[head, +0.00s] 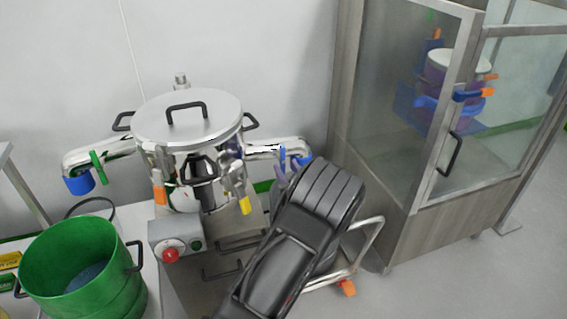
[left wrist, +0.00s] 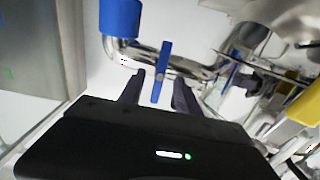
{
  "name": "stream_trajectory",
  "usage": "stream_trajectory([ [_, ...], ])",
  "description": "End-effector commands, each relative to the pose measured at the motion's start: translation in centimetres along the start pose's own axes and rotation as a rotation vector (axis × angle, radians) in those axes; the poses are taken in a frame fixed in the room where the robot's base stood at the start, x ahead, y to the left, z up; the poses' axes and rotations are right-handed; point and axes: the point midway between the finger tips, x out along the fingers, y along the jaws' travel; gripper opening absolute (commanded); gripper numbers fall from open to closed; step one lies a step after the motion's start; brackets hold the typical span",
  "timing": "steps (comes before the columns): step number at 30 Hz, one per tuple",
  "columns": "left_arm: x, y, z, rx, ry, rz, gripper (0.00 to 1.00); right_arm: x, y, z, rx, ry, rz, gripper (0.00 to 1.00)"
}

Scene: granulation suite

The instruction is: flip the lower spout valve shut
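A steel vessel (head: 190,125) with a flat lid has a spout on each side. The right spout (head: 262,150) carries a blue valve lever (head: 283,158). In the left wrist view this blue lever (left wrist: 161,68) lies across the steel pipe (left wrist: 185,66), near a blue end cap (left wrist: 120,18). The left spout (head: 95,151) has a green lever (head: 98,167). My left gripper (head: 287,173) is at the right spout; in the left wrist view its open fingers (left wrist: 157,88) stand either side of the blue lever's near end. Contact cannot be told. My right gripper is not in view.
A green bucket (head: 122,297) stands lower left. A control box (head: 176,238) with a red button is below the vessel. A yellow handle (head: 244,204) and an orange one (head: 160,195) hang under it.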

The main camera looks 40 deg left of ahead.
Motion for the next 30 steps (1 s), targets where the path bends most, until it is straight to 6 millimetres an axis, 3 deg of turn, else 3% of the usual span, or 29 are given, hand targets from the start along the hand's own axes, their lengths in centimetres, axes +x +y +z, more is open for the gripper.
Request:
stream_trajectory([
  [3,-2.0,0.1,0.0,0.000,-0.001,0.002,0.40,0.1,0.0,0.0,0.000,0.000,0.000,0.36],
  [9,-3.6,0.0,0.0,0.002,0.000,0.000,0.40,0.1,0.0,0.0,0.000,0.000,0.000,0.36],
  [30,-3.7,0.0,0.0,0.002,0.000,0.001,0.40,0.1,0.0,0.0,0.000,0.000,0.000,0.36],
])
